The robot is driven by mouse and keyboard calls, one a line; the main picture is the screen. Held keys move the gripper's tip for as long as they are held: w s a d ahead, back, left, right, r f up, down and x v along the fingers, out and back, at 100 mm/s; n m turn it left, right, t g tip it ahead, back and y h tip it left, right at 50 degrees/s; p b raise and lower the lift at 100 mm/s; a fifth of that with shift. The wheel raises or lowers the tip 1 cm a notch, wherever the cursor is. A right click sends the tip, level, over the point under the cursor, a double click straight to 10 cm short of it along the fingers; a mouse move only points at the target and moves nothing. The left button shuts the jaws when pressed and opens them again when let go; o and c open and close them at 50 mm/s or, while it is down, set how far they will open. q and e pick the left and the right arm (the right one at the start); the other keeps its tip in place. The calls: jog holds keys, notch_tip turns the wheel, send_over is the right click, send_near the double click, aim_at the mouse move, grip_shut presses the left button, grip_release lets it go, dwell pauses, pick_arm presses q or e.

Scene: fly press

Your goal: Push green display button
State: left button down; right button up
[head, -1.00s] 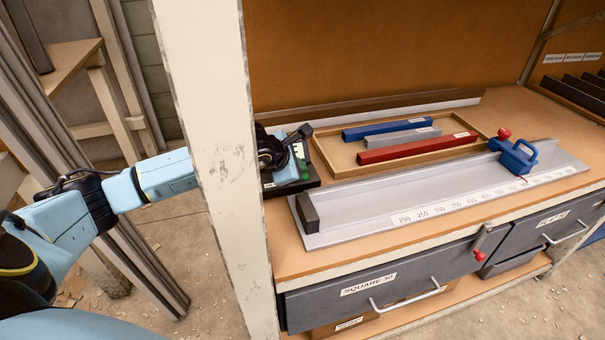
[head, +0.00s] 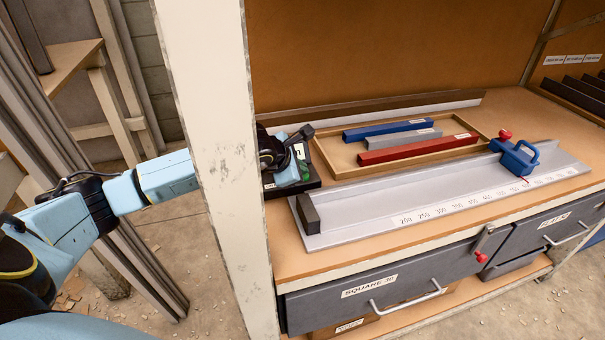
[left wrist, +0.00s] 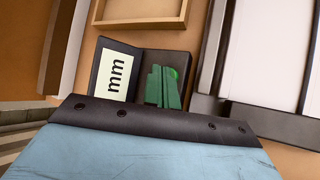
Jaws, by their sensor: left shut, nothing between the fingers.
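The display is a black box with a white screen reading "mm" (left wrist: 117,75); its casing (left wrist: 146,58) stands on the bench, and its dark edge shows in the head view (head: 312,184). The green button (left wrist: 174,73) is a round green patch right of the screen, mostly hidden by my fingers. My left gripper (left wrist: 163,86) has green fingers, shut and empty, over the button; I cannot tell whether they touch it. In the head view my left gripper (head: 304,172) is at the display, partly hidden by the post. My right gripper is not in view.
A pale upright post (head: 212,130) stands in front of my left forearm. A wooden tray (head: 333,171) with blue, grey and red bars is behind the metal measuring rail (head: 360,222). A blue stop (head: 515,157) sits on the rail. Drawers (head: 330,302) are below.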

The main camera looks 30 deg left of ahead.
pick_arm(q)
jog(key=shift+w+d+r, duration=0.1)
jog(key=shift+d+r, duration=0.2)
jog(key=shift+r, duration=0.05)
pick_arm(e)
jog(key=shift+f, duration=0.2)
